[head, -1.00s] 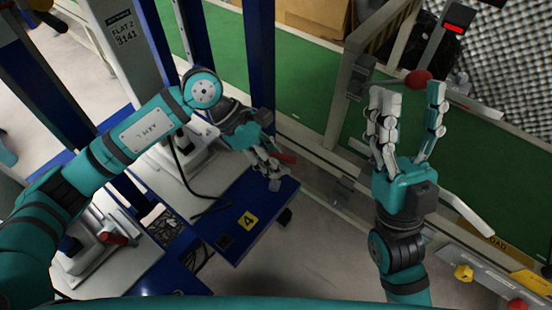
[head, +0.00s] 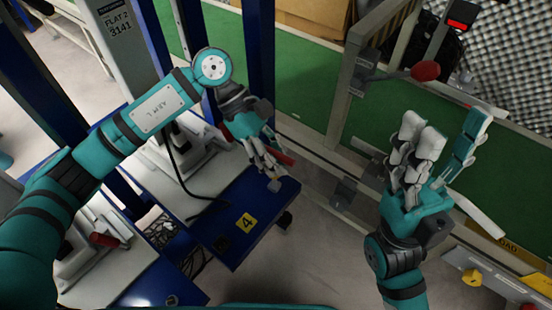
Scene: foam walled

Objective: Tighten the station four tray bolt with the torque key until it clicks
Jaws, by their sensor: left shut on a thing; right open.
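The station four tray (head: 262,203) is a blue plate with a yellow label (head: 246,222) reading 4. My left gripper (head: 268,166) is above its far right part, shut on a thin red-handled tool (head: 283,157), which looks like the torque key. Red shows on both sides of the fingers; the rest of the tool is hidden by them. A small grey piece (head: 274,185) shows just below the fingertips; I cannot tell whether it is the tray bolt or part of the tool. My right gripper (head: 446,150) is open and empty, fingers up, at the right.
A blue post (head: 258,60) stands behind my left gripper. A black cable (head: 178,185) hangs onto the tray's left side. A green conveyor (head: 310,90) with a metal frame and a red knob (head: 425,70) lies beyond. Bare floor (head: 330,245) is between the tray and my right arm.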

